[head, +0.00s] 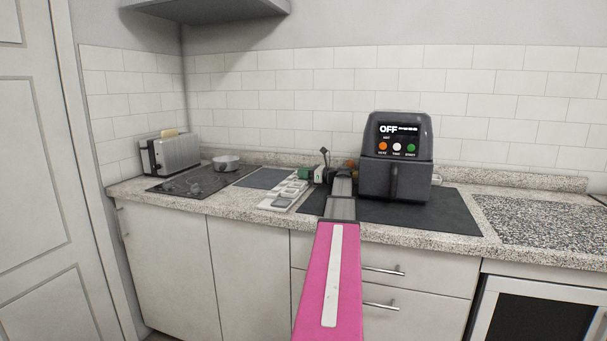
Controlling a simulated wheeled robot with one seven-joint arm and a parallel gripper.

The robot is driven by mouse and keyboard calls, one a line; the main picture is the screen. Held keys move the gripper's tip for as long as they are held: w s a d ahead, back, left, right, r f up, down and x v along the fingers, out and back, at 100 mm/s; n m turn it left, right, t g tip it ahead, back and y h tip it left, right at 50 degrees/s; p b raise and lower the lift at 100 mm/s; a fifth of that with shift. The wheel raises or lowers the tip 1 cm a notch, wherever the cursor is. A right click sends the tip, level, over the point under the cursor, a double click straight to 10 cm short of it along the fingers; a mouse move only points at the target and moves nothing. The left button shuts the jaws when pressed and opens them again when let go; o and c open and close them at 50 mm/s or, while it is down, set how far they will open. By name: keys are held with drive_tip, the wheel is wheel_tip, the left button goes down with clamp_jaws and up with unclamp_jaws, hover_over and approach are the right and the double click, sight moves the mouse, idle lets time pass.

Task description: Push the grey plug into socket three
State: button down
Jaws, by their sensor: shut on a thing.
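My gripper (328,175) is at the far end of my pink arm, low over the counter. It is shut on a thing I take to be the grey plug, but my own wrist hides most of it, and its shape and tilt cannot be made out. A pale socket strip (277,204) with several sockets lies on the counter just left of my gripper. Its far end runs close to the gripper. The socket numbers are too small to read, and I cannot tell whether the plug touches a socket.
A black air fryer (404,150) reading OFF stands on a dark mat (440,213) close to the right of my gripper. A dark hob (190,182) with a pot (226,163) and a toaster (173,155) are at left. A speckled board (545,222) lies at right.

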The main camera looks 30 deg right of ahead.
drive_tip(key=c, duration=1)
unclamp_jaws()
drive_tip(key=shift+r, duration=0.55)
wheel_tip(320, 180, up, 3)
drive_tip(key=shift+f, duration=0.1)
drive_tip(key=a+r, duration=0.2)
drive_tip(key=a, duration=0.2)
drive_tip(key=a+r, duration=0.2)
drive_tip(key=a, duration=0.1)
drive_tip(key=a+r, duration=0.3)
drive_tip(key=a, duration=0.1)
drive_tip(key=shift+a, duration=0.35)
